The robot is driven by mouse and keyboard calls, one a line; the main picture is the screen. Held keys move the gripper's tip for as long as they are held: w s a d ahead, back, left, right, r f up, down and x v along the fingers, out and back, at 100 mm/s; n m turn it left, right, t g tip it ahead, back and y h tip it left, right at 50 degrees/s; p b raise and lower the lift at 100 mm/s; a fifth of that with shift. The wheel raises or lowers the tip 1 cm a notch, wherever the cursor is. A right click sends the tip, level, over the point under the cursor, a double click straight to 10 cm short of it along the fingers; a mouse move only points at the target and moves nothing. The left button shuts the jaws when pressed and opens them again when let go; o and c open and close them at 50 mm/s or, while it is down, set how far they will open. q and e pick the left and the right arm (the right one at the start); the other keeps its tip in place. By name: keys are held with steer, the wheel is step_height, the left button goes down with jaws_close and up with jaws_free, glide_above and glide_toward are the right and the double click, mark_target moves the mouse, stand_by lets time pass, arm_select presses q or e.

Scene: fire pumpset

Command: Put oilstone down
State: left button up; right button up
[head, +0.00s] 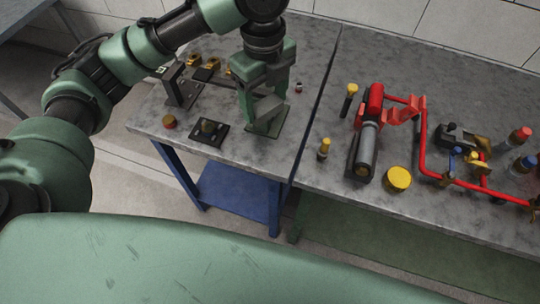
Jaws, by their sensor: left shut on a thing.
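My left gripper (264,100) reaches down over the right part of the left grey table. It is shut on a small grey-green block, which I take for the oilstone (267,112). The fingers hide part of the block. Its lower end is close to the tabletop, and I cannot tell whether it touches. My right gripper is not in view.
On the left table (222,158) stand a black plate with a knob (208,131), a red-topped round piece (169,122) and a dark rack (183,88). The right table holds a red-and-grey cylinder (367,135), a yellow disc (398,179) and red piping (424,150).

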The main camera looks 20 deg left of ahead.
arm_select(q)
steer(key=m, duration=0.3)
steer(key=shift+w+d+r, duration=0.3)
steer(key=shift+w+d, duration=0.05)
steer(key=shift+f, duration=0.4)
step_height(320, 180, down, 19)
steer(key=shift+f+p, duration=0.1)
steer(key=shift+p, duration=1.05)
steer(key=o, duration=1.2)
steer(key=shift+f, duration=0.1)
step_height(320, 180, up, 12)
steer(key=shift+r+b, duration=0.2)
steer(key=shift+b, duration=0.9)
steer(key=shift+d, duration=0.1)
